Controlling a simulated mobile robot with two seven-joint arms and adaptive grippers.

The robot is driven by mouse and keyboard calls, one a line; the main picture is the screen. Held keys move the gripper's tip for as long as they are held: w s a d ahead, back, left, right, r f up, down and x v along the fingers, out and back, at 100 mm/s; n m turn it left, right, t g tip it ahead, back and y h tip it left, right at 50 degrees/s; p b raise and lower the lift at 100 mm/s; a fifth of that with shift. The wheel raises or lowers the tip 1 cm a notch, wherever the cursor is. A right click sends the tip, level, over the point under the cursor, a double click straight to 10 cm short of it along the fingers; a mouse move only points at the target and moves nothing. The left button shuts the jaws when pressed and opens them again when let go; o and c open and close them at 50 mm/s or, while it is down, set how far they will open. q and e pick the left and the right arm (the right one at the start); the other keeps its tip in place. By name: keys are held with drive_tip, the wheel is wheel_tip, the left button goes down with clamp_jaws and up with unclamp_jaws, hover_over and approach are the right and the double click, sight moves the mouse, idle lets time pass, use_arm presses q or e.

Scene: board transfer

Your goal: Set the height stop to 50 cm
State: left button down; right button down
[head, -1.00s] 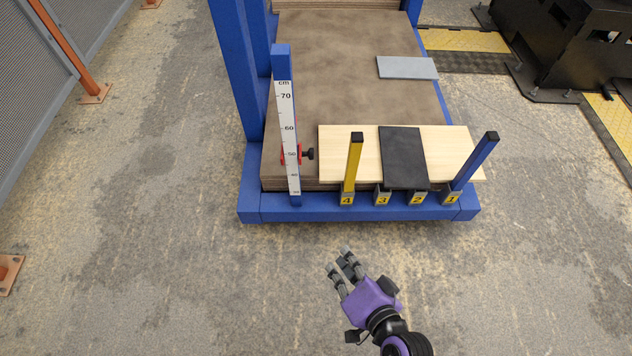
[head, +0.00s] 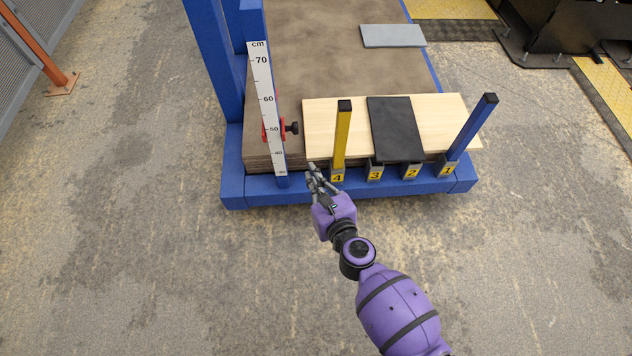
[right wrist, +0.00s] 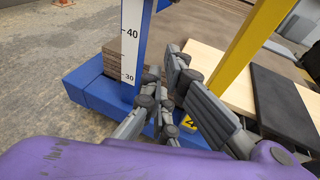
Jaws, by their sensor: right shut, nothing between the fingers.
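The blue upright with the white cm scale (head: 263,95) stands at the front left corner of the blue rack. The red height stop (head: 281,128) sits on this post, with a black knob (head: 293,128) on its right side. In the head view the stop appears level with the 50 mark; its exact reading edge is too small to tell. My right gripper (head: 316,178) is shut and empty, low in front of the rack, right of the scale and below the knob. In the right wrist view the scale (right wrist: 131,45) shows 40 and 30; the stop is out of that view. My left gripper is not in view.
A yellow post (head: 343,135) and a blue post (head: 471,128) stand along the front edge with numbered tags. A pale board (head: 320,125), a black board (head: 395,128) and a grey board (head: 392,36) lie on the brown stack. Floor in front is clear.

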drive_tip(key=w+a+r+p, duration=0.1)
drive_tip(key=w+a+r, duration=0.1)
drive_tip(key=w, duration=0.4)
drive_tip(key=shift+w+a, duration=0.15)
drive_tip(key=shift+w, duration=0.25)
drive_tip(key=shift+r, duration=0.2)
drive_tip(key=shift+w+r+p, duration=0.2)
drive_tip(key=shift+r+p, duration=0.7)
drive_tip(key=shift+p, duration=0.15)
drive_tip(key=shift+a+f, duration=0.1)
drive_tip(key=shift+f, duration=0.05)
